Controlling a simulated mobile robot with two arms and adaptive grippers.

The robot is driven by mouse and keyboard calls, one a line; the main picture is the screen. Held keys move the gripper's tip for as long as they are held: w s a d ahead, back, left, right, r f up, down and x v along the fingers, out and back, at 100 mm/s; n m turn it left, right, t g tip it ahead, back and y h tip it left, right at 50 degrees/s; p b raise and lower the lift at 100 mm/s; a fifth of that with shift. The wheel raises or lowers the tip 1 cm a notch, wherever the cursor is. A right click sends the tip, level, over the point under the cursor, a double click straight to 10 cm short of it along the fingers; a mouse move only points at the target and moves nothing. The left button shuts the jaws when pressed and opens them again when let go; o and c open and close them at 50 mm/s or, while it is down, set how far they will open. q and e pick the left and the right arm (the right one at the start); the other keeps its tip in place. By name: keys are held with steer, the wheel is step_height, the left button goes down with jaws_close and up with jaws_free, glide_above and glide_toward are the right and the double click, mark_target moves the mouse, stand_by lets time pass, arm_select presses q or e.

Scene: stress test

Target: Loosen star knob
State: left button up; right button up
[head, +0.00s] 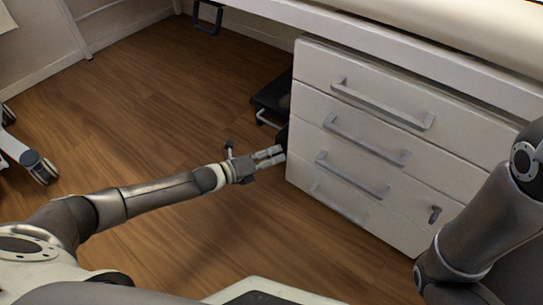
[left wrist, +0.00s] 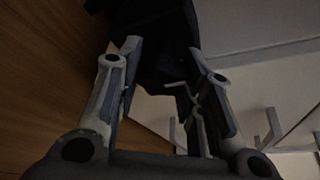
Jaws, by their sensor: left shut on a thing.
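My left gripper (head: 281,153) reaches low beside the left edge of the white drawer unit. In the left wrist view, its two fingers stand either side of a dark thing, which I take to be the star knob (left wrist: 166,68). The fingers are shut on it. It is very dark there, so its lobes and its mount cannot be made out. In the head view, only a small black part (head: 283,134) shows at the fingertips, against the cabinet's side. My right gripper is outside both views.
The white drawer unit (head: 350,140) with several grey bar handles stands right of the gripper, under a white desk edge (head: 390,50). A dark object with a metal bar (head: 268,105) sits behind the gripper. Wooden floor (head: 150,130) is open to the left; a caster (head: 38,168) stands far left.

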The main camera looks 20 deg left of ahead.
arm_select(q)
steer(key=shift+f, duration=0.1)
steer(key=n+h+b, duration=0.1)
steer(key=n, duration=0.1)
steer(key=n+h, duration=0.1)
steer(key=n, duration=0.1)
steer(key=shift+f+t+b, duration=0.15)
steer(key=shift+t+b, duration=0.2)
steer(key=shift+t, duration=0.05)
steer(key=n+t+h+b, duration=0.1)
steer(key=n, duration=0.3)
steer(key=shift+b, duration=0.3)
steer(key=n+t+b, duration=0.1)
steer(key=n+t, duration=0.1)
steer(key=n, duration=0.3)
steer(key=shift+n+t+y+b, duration=0.3)
steer(key=shift+n+t, duration=0.8)
steer(key=shift+n, duration=1.4)
steer(key=o, duration=1)
steer(key=shift+r, duration=0.2)
steer(key=shift+o, duration=0.2)
steer(key=shift+s, duration=0.1)
